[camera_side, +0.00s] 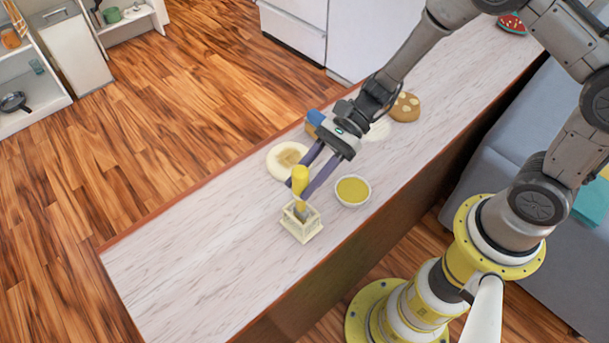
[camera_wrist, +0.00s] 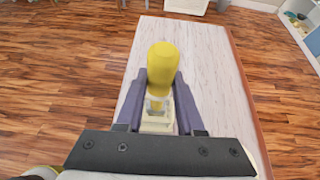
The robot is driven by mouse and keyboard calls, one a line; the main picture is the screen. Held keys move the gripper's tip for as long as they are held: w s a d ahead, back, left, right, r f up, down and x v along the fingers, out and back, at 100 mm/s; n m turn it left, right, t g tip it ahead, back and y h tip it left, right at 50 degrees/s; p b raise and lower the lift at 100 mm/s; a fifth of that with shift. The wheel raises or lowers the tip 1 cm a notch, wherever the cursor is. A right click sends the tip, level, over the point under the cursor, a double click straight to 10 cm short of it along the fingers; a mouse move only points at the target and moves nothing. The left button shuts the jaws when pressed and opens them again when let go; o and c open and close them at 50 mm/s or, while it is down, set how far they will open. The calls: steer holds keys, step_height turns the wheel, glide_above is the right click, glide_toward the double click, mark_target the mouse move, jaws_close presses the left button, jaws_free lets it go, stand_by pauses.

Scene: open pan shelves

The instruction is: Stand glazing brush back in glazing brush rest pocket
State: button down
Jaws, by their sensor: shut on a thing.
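The glazing brush (camera_side: 300,181) has a yellow handle and stands about upright, with its lower end at the cream rest (camera_side: 302,228) on the counter. In the wrist view the brush (camera_wrist: 162,68) is between my two purple fingers, with the rest (camera_wrist: 156,124) below and partly hidden behind it. My gripper (camera_side: 300,186) is shut on the brush just above the rest. How deep the brush's lower end sits in the pocket cannot be told.
A white bowl of yellow glaze (camera_side: 353,190) stands close to the right of the rest. A pale round plate (camera_side: 283,160) and a brown spotted item (camera_side: 405,107) lie farther back on the counter (camera_side: 190,262). The counter's near left end is clear.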

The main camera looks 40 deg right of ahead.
steer(key=shift+f, duration=0.75)
stand_by(0.7)
steer(key=shift+c, duration=2.2)
jaws_free()
steer(key=o, duration=0.4)
steer(key=shift+o, duration=0.2)
steer(key=v, duration=0.8)
